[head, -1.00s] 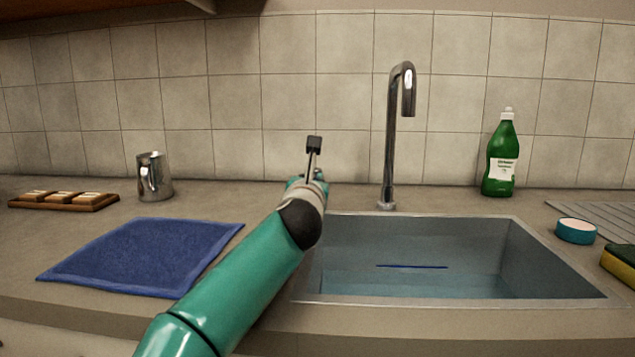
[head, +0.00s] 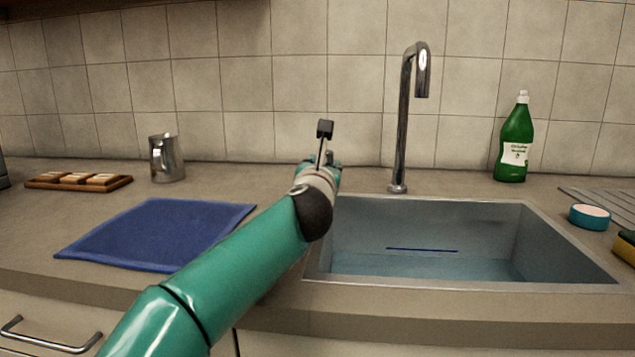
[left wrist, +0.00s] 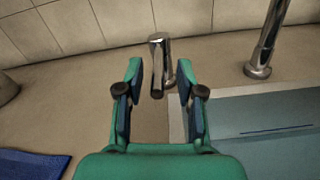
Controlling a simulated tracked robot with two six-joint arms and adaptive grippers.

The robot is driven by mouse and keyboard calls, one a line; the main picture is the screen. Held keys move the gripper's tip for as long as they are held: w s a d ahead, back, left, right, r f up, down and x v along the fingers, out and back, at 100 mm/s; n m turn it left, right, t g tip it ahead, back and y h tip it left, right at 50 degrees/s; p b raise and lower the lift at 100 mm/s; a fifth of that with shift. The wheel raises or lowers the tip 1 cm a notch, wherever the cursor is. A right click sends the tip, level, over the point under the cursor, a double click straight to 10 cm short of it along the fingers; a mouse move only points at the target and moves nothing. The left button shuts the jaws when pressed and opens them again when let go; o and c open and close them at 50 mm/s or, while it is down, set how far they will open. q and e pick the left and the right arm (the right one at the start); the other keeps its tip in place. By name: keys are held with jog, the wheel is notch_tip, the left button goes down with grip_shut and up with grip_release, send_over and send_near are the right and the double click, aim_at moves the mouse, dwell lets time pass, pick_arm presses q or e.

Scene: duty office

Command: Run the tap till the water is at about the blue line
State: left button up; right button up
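The chrome tap (head: 402,120) stands behind the sink (head: 552,235); I see no stream under its spout. A separate chrome lever (head: 324,130) with a dark end stands left of it. The lever (left wrist: 158,60) also shows in the left wrist view. My left gripper (head: 322,164) is open, its fingers (left wrist: 160,75) on either side of the lever with gaps; contact is not visible. The blue line (head: 422,250) is on the sink's back wall. The water (head: 440,268) looks to have its back edge slightly below the line. My right gripper is not in view.
A blue cloth (head: 160,232) lies left of my arm. A metal jug (head: 166,158) and a wooden tray (head: 120,184) stand farther left. A green bottle (head: 514,140), a round teal tub (head: 589,217) and a sponge (head: 626,246) are at the right.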

pick_arm(q)
jog(key=s, duration=0.9)
jog(key=shift+s+a, duration=0.25)
jog(key=shift+s, duration=0.1)
